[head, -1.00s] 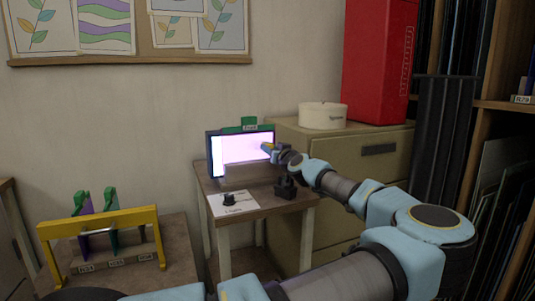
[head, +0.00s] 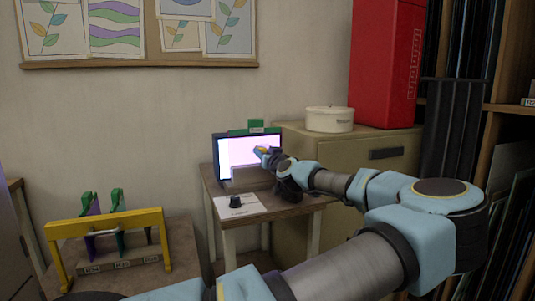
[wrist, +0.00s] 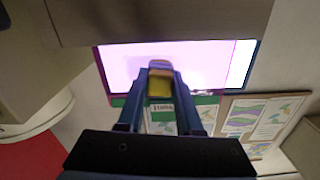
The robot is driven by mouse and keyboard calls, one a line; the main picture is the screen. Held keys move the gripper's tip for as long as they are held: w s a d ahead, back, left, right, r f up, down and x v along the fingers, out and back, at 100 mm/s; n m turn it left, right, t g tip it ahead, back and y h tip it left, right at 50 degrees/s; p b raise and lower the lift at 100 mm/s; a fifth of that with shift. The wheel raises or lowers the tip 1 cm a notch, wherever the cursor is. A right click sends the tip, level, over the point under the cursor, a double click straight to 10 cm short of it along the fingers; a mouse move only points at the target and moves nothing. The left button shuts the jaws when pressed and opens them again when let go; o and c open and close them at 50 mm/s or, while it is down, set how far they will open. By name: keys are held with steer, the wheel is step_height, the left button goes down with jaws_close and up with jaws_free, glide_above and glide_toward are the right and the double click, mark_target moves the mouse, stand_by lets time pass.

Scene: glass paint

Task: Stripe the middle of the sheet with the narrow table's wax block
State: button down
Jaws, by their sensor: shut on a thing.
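The sheet (head: 235,152) is a bright, pinkish-white panel in a dark frame, standing upright on a small wooden table (head: 262,212). A green clip (head: 256,126) is on its top edge. My gripper (head: 265,152) is in front of the sheet's right half. In the wrist view my gripper (wrist: 160,84) is shut on a yellow block with a purple end (wrist: 160,86), which points at the sheet (wrist: 185,64). A faint darker patch shows on the sheet by the block's tip. I cannot tell whether the block touches the sheet.
A white card with a black knob (head: 236,202) lies on the table's front. A beige cabinet (head: 345,155) with a round white tin (head: 330,119) stands right. A yellow frame (head: 105,222) with purple and green pieces stands on the left bench.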

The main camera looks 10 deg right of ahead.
steer(key=shift+s+a, duration=0.25)
steer(key=shift+a, duration=1.35)
steer(key=shift+s+a, duration=0.2)
steer(key=shift+a, duration=1.35)
steer(key=shift+s, duration=0.15)
steer(key=shift+s+d, duration=0.15)
steer(key=shift+s, duration=0.15)
steer(key=shift+s+d, duration=0.15)
steer(key=shift+s, duration=1.15)
steer(key=shift+s+d, duration=0.1)
steer(key=shift+s, duration=1.15)
steer(key=shift+s, duration=0.1)
steer(key=s, duration=0.2)
steer(key=shift+s+d, duration=0.25)
steer(key=shift+s, duration=0.15)
steer(key=shift+w, duration=0.25)
